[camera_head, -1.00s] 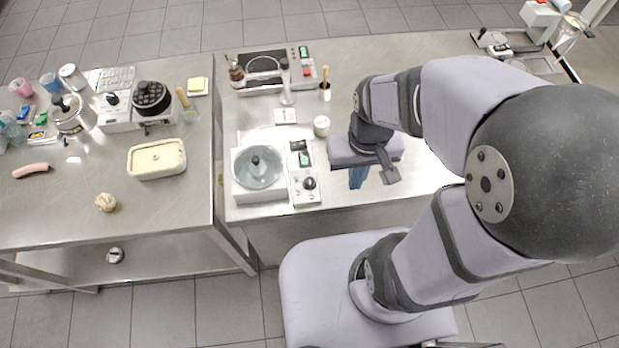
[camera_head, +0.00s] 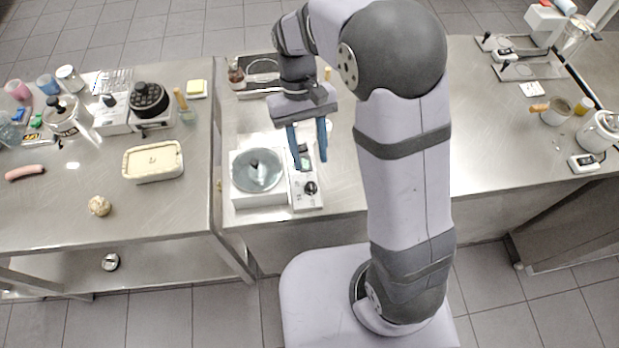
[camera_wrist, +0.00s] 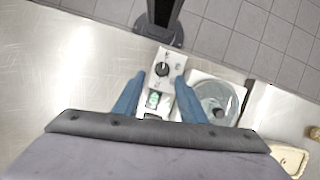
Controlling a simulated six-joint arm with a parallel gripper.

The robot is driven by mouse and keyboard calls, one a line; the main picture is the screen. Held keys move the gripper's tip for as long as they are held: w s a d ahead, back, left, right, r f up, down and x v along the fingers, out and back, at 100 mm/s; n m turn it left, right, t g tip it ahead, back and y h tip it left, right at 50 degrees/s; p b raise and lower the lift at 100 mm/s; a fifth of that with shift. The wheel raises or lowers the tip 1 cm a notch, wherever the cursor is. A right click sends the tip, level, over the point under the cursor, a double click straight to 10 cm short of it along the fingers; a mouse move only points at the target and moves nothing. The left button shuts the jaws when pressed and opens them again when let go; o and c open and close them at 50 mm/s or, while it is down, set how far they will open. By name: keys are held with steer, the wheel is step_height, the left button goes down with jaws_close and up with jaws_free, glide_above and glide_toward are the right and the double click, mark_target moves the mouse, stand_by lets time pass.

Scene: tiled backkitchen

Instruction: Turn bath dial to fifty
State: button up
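The bath is a white box with a round glass lid (camera_head: 257,170) on the middle bench; it also shows in the wrist view (camera_wrist: 214,98). Beside it on the right is a white control panel (camera_head: 305,195) with a black dial (camera_head: 311,188) near its front end and a green display behind. In the wrist view the dial (camera_wrist: 162,69) lies beyond my fingertips, with the green display (camera_wrist: 153,99) between the fingers. The dial's markings are too small to read. My gripper (camera_head: 308,161) is open and empty, its blue fingers above the panel; it also shows in the wrist view (camera_wrist: 160,83).
A hotplate (camera_head: 262,68) stands behind the bath, partly hidden by my arm. A gap separates this bench from the left bench, where a cream tub (camera_head: 153,176) stands. The bench (camera_head: 345,190) right of the panel is clear nearby.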

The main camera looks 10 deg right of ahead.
mark_target(311, 185)
steer(key=shift+w+a+f, duration=0.15)
steer(key=shift+w+a, duration=0.05)
steer(key=shift+a, duration=0.25)
steer(key=shift+f, duration=0.1)
steer(key=shift+p+x, duration=1.05)
steer(key=shift+x, duration=2.5)
steer(key=shift+s, duration=0.15)
jaws_close()
